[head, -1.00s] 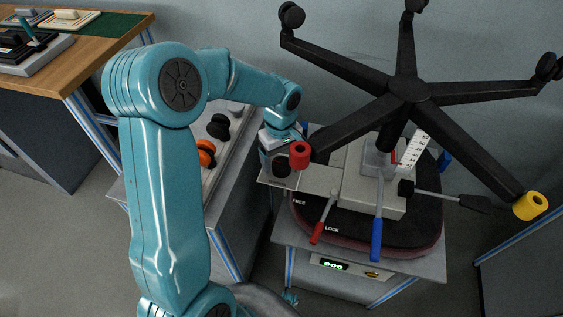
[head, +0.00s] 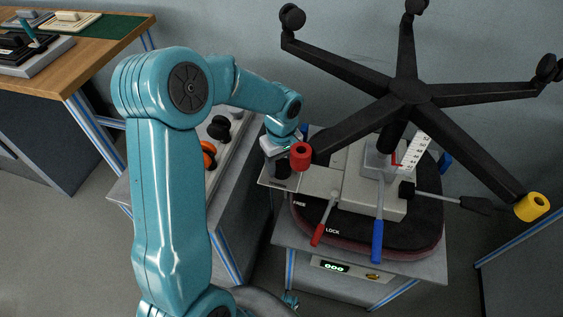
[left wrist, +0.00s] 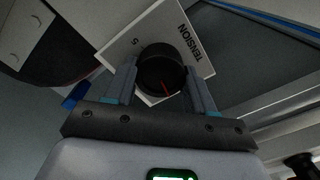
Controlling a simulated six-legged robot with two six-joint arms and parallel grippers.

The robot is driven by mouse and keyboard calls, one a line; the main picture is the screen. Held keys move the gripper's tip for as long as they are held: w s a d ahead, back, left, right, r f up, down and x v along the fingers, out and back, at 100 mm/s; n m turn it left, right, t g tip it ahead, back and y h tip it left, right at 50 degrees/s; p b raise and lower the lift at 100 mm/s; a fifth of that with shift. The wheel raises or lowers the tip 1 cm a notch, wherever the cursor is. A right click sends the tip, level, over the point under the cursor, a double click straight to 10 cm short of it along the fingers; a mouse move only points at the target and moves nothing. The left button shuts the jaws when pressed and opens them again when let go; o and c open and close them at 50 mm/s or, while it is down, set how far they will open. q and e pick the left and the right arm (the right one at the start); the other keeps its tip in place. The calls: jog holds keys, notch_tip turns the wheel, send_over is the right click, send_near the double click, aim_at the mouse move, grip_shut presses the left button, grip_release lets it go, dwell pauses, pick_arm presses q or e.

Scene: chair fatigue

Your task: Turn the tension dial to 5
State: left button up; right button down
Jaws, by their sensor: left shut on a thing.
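The tension dial is a round black knob with a red pointer line, seen in the left wrist view (left wrist: 162,70). It sits on a white plate (left wrist: 190,22) printed TENSION and 5. The red line points down in that picture, away from the 5; other marks are hidden. My right gripper is not in view.
An upside-down chair base (head: 408,91) with casters, one red-capped (head: 300,156) close to my left gripper, rises over the stand. Red (head: 318,234) and blue (head: 377,240) levers stick out in front. A side bench holds an orange knob (head: 208,154).

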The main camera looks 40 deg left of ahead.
pick_arm(q)
jog(key=m, duration=0.8)
jog(key=m+p, duration=0.1)
jog(key=m, duration=0.2)
jog(key=shift+d+m, duration=0.1)
jog(key=shift+m, duration=0.2)
jog(key=m+p, duration=0.1)
jog(key=m, duration=0.3)
jog(key=shift+m, duration=0.3)
jog(key=m+p, duration=0.1)
jog(key=m, duration=0.3)
jog(key=shift+r+m, duration=0.1)
jog(key=shift+m, duration=0.2)
jog(key=m+p, duration=0.1)
jog(key=m, duration=0.2)
jog(key=shift+d+m+p, duration=0.1)
jog(key=shift+m+p, duration=0.2)
jog(key=shift+p, duration=0.05)
jog(key=m+p, duration=0.2)
jog(key=m, duration=0.2)
jog(key=shift+m+p, duration=0.6)
jog(key=shift+m, duration=1.1)
